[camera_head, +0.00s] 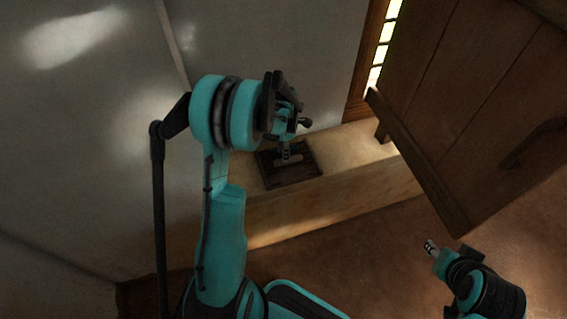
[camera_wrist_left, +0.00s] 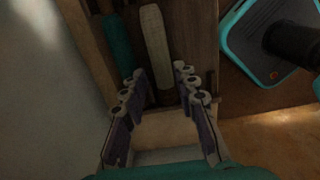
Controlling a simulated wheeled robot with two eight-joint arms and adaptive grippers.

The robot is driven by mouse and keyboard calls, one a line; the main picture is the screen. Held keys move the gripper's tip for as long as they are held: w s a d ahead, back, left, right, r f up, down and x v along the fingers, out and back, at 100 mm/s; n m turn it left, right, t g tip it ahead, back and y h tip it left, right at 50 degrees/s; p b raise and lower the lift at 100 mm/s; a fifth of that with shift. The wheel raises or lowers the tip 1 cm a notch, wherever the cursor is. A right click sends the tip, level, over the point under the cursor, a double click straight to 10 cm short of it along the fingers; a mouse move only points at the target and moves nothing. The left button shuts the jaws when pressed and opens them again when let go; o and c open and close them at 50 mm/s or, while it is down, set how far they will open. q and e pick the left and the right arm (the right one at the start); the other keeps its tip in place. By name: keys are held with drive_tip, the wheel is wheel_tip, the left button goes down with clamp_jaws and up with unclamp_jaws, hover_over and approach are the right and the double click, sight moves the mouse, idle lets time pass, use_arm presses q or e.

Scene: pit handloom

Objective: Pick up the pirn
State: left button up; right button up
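A pirn wound with pale yarn (camera_wrist_left: 156,40) lies lengthwise in a dark wooden tray (camera_wrist_left: 203,45) in the left wrist view. A teal-wound pirn (camera_wrist_left: 117,45) lies to its left. My left gripper (camera_wrist_left: 161,74) is open, with its fingers on either side of the pale pirn's near end; I cannot tell whether they touch it. In the head view, the left gripper (camera_head: 290,122) is above the tray (camera_head: 303,171) and hides part of it. A pale pirn (camera_head: 289,158) shows below the gripper. My right gripper (camera_head: 432,248) is at lower right, its fingers unclear.
The tray rests on a pale ledge (camera_head: 345,150) along the wall. A large wooden panel (camera_head: 480,90) stands at the right, near the ledge's end. A bright window (camera_head: 382,50) is behind it. Brown floor (camera_head: 370,245) is open between the ledge and my right arm.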

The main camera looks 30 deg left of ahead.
sight(296, 158)
use_arm(q)
wheel_tip(296, 158, down, 5)
drive_tip(key=shift+d+r+b, duration=0.1)
drive_tip(key=shift+r+b, duration=0.05)
drive_tip(key=shift+b, duration=1)
drive_tip(key=shift+r, duration=0.1)
clamp_jaws()
drive_tip(key=shift+r, duration=0.15)
